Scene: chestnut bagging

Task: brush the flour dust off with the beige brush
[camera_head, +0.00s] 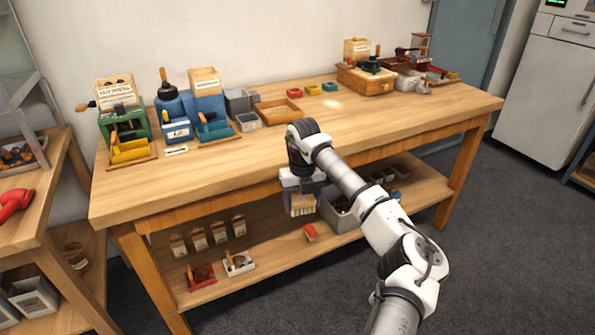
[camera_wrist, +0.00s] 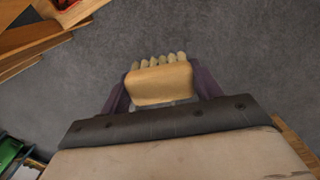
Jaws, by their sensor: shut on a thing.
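My gripper (camera_head: 301,189) is in front of the workbench's front edge, pointing down, below the height of the top. It is shut on the beige brush (camera_head: 302,205). In the wrist view the brush's beige block (camera_wrist: 161,84) sits between the two purple fingers, with pale bristle tufts along its far side. A faint pale patch, which looks like flour dust (camera_head: 334,104), lies on the wooden workbench top (camera_head: 230,160) toward the back, right of the wooden tray. The brush is apart from this patch.
Blue and green containers (camera_head: 124,130) crowd the workbench's left end. A wooden drawer box (camera_head: 366,82) and tools stand at the back right. The lower shelf (camera_head: 270,262) holds bags and trays. The top's front middle is mostly clear.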

